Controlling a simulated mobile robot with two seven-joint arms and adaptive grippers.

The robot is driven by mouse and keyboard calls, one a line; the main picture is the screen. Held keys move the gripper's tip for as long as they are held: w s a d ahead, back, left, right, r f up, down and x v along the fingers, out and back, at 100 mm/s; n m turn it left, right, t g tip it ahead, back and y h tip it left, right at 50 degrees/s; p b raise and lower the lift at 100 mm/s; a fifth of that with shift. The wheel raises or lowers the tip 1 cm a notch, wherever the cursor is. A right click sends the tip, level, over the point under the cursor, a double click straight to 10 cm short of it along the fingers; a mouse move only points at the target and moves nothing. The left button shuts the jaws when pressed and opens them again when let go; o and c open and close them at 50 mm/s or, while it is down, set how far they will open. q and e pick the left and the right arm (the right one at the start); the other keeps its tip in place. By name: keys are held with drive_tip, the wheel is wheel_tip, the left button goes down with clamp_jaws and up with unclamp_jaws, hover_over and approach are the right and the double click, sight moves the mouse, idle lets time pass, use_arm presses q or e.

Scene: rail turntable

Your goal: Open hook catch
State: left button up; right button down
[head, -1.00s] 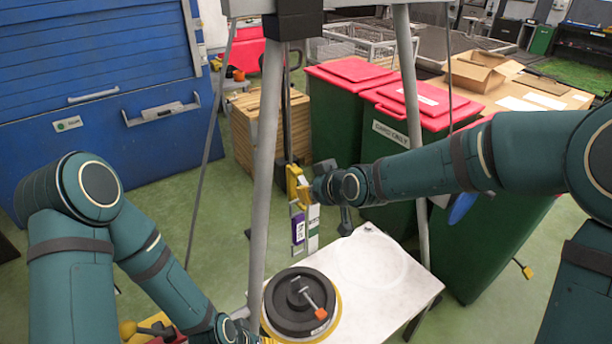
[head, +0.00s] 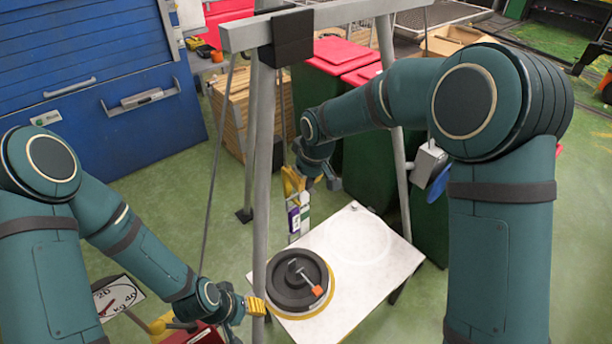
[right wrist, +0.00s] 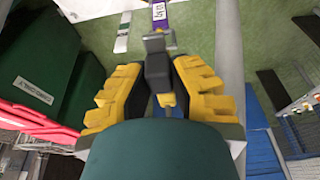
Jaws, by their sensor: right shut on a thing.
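My right gripper (head: 292,183) hangs beside the grey frame leg, above the back edge of the white table. In the right wrist view its yellow fingers (right wrist: 158,88) are shut on a dark grey block (right wrist: 158,70). A small metal bracket (right wrist: 158,42) is just beyond the block. A strip with a purple label (right wrist: 160,12) lies beyond that; it also shows below the gripper in the head view (head: 294,220). I cannot tell which part is the hook catch. My left gripper (head: 256,306) is low by the near frame leg; its jaw opening is unclear.
A black round disc (head: 285,290) with an orange-tipped lever (head: 316,290) sits on the white table (head: 365,255). Grey frame legs (head: 262,150) stand close around. Red-lidded green bins (head: 315,105), wooden crates (head: 232,110) and a blue cabinet (head: 80,90) stand behind.

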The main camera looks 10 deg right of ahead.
sight(313, 192)
idle(0.4)
drive_tip(key=c, duration=0.8)
unclamp_jaws()
drive_tip(key=shift+a+f, duration=0.1)
drive_tip(key=v, duration=1.2)
drive_tip(key=shift+w, duration=0.15)
